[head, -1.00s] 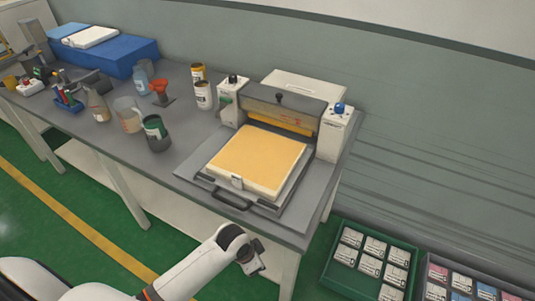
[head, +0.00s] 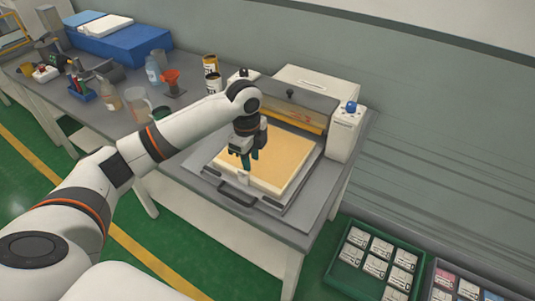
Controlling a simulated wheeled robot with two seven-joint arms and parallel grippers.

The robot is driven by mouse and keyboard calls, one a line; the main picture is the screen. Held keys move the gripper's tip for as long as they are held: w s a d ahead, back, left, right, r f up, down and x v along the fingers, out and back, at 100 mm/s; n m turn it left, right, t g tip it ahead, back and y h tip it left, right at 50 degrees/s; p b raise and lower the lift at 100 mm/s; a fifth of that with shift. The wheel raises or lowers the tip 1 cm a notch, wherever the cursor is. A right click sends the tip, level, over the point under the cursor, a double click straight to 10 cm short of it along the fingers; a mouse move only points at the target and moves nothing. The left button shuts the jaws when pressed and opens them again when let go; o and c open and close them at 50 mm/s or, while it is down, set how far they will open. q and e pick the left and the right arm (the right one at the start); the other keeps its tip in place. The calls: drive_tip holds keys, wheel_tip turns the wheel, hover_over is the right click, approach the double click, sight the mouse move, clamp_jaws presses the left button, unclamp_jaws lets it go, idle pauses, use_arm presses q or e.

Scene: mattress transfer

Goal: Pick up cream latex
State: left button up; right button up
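The cream latex (head: 280,158) is a flat, pale orange-yellow slab with a cream side. It lies on the grey tray of the press machine on the table. My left gripper (head: 250,162) points down over the left part of the slab, with two dark fingers spaced apart and nothing seen between them. Whether the fingertips touch the slab cannot be told. My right gripper is not in view.
The press (head: 345,130) stands behind the slab, with a front handle (head: 237,194) on its tray. Bottles, an orange funnel (head: 171,78) and a blue box (head: 125,42) stand to the left. A green crate (head: 345,272) of labelled packs is at the lower right.

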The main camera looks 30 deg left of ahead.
use_arm(q)
drive_tip(key=w+a+r, duration=0.1)
drive_tip(key=a+r, duration=0.3)
drive_tip(key=r, duration=0.1)
drive_tip(key=p, duration=0.2)
hover_over(243, 171)
drive_tip(key=shift+m, duration=0.4)
drive_tip(key=f, duration=0.6)
drive_tip(key=shift+w+a+f, duration=0.15)
drive_tip(key=shift+a+f, duration=0.1)
drive_tip(key=shift+a, duration=0.15)
drive_tip(key=f, duration=0.1)
drive_tip(key=f+p, duration=0.1)
drive_tip(key=f, duration=0.2)
drive_tip(key=shift+s+d+p, duration=0.2)
drive_tip(key=shift+d+p, duration=0.15)
drive_tip(key=shift+p, duration=0.05)
drive_tip(key=shift+f, duration=0.65)
clamp_jaws()
drive_tip(key=shift+r, duration=0.1)
